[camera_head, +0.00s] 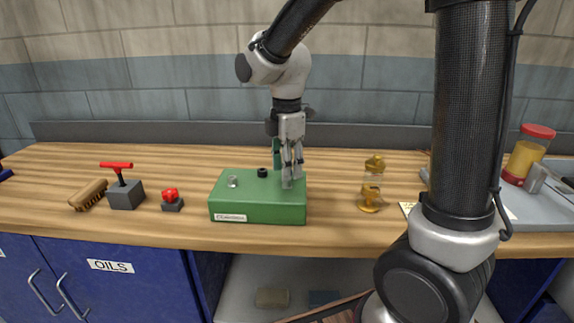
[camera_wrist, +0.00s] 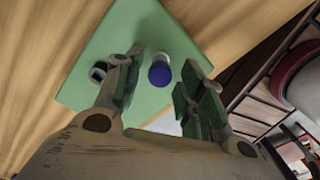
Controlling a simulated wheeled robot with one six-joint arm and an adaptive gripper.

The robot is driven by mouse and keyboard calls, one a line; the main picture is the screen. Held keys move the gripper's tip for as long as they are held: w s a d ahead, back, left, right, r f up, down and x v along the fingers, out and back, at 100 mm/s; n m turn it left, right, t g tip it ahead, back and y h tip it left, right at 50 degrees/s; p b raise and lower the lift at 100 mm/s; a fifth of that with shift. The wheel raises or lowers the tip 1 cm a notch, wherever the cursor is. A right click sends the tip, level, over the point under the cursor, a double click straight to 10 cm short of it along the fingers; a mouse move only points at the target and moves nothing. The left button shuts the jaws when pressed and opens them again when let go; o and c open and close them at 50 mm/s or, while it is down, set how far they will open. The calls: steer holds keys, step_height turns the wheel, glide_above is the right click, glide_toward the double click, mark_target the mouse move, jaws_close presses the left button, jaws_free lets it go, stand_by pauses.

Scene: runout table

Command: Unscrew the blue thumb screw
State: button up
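A green box (camera_head: 258,207) with a white label on its front stands on the wooden bench. In the wrist view, the blue thumb screw (camera_wrist: 160,74) shows as a round blue top over the green surface (camera_wrist: 150,30). My gripper (camera_wrist: 163,64) has its two fingers apart, one on each side of the blue screw; I see no contact. In the head view, my gripper (camera_head: 291,181) points down over the right part of the box. I cannot make out the blue top there; the fingers may hide it.
A black knob (camera_head: 262,172) and a silver piece (camera_head: 232,181) sit on the box. To its left are a red button (camera_head: 171,199), a red-handled block (camera_head: 125,193) and a brush (camera_head: 88,194). A glass oiler (camera_head: 371,187) and a grey tray (camera_head: 545,207) stand to the right.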

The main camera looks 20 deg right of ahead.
steer(key=m, duration=1)
steer(key=shift+m, duration=0.4)
steer(key=m, duration=0.9)
steer(key=shift+m, duration=0.3)
jaws_close()
steer(key=n, duration=0.4)
steer(key=shift+n, duration=0.3)
